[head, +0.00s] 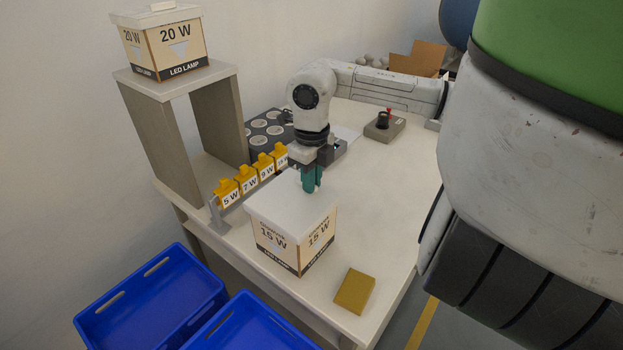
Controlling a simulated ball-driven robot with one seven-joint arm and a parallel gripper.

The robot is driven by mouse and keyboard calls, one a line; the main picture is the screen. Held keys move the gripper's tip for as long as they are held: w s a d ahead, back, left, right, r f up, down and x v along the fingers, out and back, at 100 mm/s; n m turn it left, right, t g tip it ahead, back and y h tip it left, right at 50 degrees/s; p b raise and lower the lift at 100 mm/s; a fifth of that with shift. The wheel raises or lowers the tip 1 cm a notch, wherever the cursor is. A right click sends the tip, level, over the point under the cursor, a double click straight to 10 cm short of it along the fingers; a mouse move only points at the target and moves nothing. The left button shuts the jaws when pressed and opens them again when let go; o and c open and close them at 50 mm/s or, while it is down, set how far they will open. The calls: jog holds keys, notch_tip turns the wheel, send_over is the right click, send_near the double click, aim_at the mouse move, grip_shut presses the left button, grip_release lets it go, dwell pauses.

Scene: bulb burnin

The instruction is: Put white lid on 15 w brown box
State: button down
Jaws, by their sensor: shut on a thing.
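The 15 W brown box (291,247) stands upright near the front of the table, its "15 W" and "LED LAMP" prints facing the camera. The white lid (277,209) lies over the top of this box and covers its opening from this view. My gripper (310,188) points down at the lid's back right part, with teal fingers close together. It is shut on the lid, most likely by a handle that the fingers hide. I cannot tell whether the lid is fully seated.
A lidded 20 W box (172,50) stands on a raised shelf (165,135) at left. Yellow tags (247,178) stand in a row behind the 15 W box. A gold block (354,291) lies at the front edge. Blue crates (150,300) sit below.

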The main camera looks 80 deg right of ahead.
jog(key=shift+f+b, duration=1.1)
jog(key=c, duration=1.1)
grip_release()
jog(key=shift+r, duration=0.15)
notch_tip(320, 180, up, 11)
jog(key=shift+b, duration=0.35)
